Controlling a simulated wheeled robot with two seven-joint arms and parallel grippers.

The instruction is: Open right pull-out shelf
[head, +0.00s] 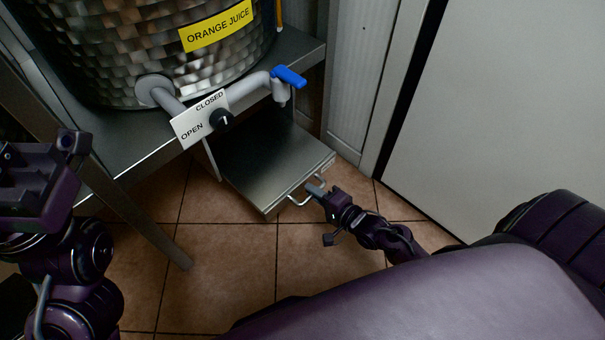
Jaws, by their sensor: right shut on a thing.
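The pull-out shelf (262,165) is a flat metal tray below the tap of the juice tank, and it sticks out from under the metal stand. Its wire handle (293,202) is on the front edge. My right gripper (317,190) is at the handle's right part and is shut on it; the fingertips partly hide the bar. My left gripper (35,185) is at the left edge of the view, away from the shelf; its fingers do not show clearly.
The hammered metal tank (150,50) with an orange juice label stands on a metal stand (145,145). An open/closed sign (200,118) and a blue tap lever (289,76) are above the shelf. A white panel (500,110) stands at right. Tiled floor (225,260) is clear in front.

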